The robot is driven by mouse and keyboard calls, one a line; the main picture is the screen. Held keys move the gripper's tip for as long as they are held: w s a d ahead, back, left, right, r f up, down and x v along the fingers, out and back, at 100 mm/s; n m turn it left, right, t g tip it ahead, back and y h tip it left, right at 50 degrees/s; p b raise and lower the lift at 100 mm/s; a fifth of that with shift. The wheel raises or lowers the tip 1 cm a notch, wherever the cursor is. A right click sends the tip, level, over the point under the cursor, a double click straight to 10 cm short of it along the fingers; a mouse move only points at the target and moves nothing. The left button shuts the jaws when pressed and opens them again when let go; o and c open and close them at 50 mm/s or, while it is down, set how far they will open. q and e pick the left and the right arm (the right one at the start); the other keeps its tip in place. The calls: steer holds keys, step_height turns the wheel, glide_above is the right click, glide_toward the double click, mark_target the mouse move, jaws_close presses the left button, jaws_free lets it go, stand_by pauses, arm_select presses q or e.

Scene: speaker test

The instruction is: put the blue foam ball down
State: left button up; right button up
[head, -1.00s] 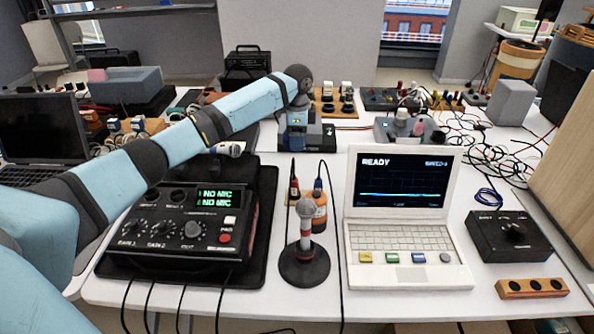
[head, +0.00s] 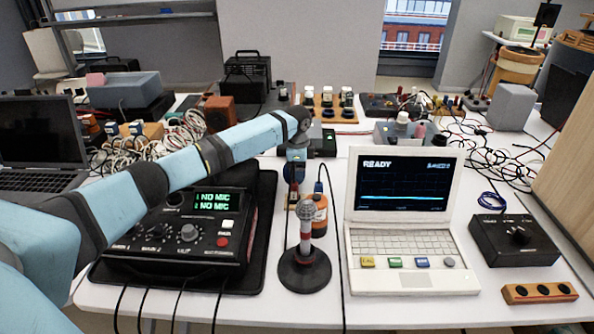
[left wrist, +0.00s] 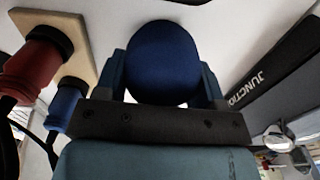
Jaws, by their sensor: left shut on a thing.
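The blue foam ball (left wrist: 163,55) shows in the left wrist view as a dark blue round shape between my two fingers. My left gripper (left wrist: 163,80) is shut on it. In the head view my left arm reaches across the mixer, and the left gripper (head: 294,172) points down behind the microphone, left of the laptop. Whether the ball touches the surface below is not clear. My right gripper is not in view.
A red plug (left wrist: 35,62) and a blue plug (left wrist: 66,102) stand close to the gripper by a wooden plate (left wrist: 62,38). A dark box marked JUNCTION (left wrist: 275,75) is on the other side. The microphone (head: 305,240) and laptop (head: 402,270) stand in front. White table shows between.

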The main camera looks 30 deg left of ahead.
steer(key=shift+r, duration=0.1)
arm_select(q)
steer(key=o, duration=0.6)
steer(key=shift+f, duration=0.15)
steer(key=shift+o, duration=1.4)
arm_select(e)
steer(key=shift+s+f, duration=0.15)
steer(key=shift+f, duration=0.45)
arm_select(q)
steer(key=shift+r, duration=0.2)
step_height(320, 180, up, 11)
steer(key=p, duration=0.3)
steer(key=shift+r, duration=0.45)
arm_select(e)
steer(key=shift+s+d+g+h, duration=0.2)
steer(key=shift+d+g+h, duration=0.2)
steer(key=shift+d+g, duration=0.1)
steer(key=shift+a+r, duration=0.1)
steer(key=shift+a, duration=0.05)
